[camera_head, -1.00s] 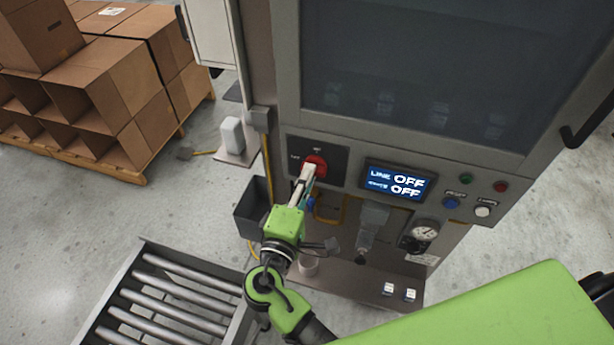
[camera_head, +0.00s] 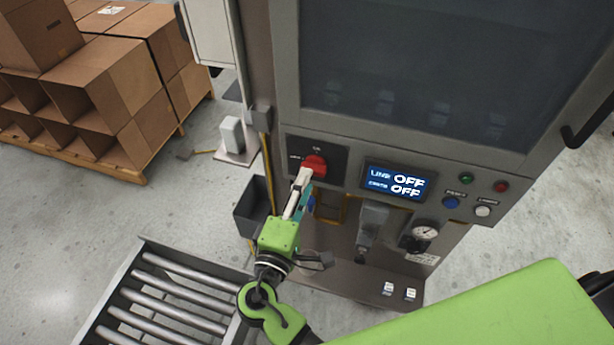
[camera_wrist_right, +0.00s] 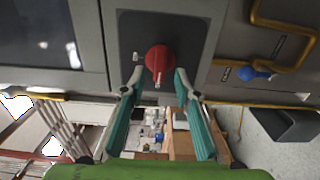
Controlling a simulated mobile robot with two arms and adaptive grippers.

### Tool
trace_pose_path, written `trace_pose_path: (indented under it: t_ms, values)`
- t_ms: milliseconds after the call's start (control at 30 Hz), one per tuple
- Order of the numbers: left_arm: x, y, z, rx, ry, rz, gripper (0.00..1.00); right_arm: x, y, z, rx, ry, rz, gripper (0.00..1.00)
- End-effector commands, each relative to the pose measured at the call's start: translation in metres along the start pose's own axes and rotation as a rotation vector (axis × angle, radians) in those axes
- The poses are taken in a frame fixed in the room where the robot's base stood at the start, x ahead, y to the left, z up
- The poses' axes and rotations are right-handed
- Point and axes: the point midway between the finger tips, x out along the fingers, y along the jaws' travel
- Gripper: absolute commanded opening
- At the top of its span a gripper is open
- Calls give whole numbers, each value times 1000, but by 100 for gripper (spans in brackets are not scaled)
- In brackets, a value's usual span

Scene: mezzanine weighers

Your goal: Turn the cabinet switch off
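The cabinet switch is a round red knob (camera_head: 315,165) on a dark plate (camera_head: 335,158) on the grey cabinet front. It also shows in the right wrist view (camera_wrist_right: 158,59), with a pale mark towards the bottom of that picture. My right gripper (camera_head: 304,178) is just in front of the knob and hides part of its lower left in the head view. In the wrist view my right gripper (camera_wrist_right: 157,77) has its two teal fingers apart, one on each side of the knob, with gaps visible. The display (camera_head: 396,182) reads OFF on both lines. My left gripper is not in view.
Small buttons (camera_head: 451,202) and a gauge (camera_head: 424,231) sit right of and below the display. A dark bin (camera_head: 252,218) is left of my right arm. A roller conveyor (camera_head: 165,300) lies at lower left; boxes on a pallet (camera_head: 100,85) stand at upper left.

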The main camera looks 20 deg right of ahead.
Motion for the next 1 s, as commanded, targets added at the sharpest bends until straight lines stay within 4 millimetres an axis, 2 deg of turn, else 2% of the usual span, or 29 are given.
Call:
trace_pose_path:
  t_ms: [100,300,867,933,1000]
  values:
    - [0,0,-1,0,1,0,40,-21,-1,0,0,1,-2,29]
    - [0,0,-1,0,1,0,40,-42,0,0,0,-1,1,29]
    - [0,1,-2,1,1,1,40,-45,0,0,1,0,2,29]
    - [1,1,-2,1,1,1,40,-44,-5,-1,-4,4,-6,29]
    - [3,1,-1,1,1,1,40,-43,-21,-3,-17,20,-34,29]
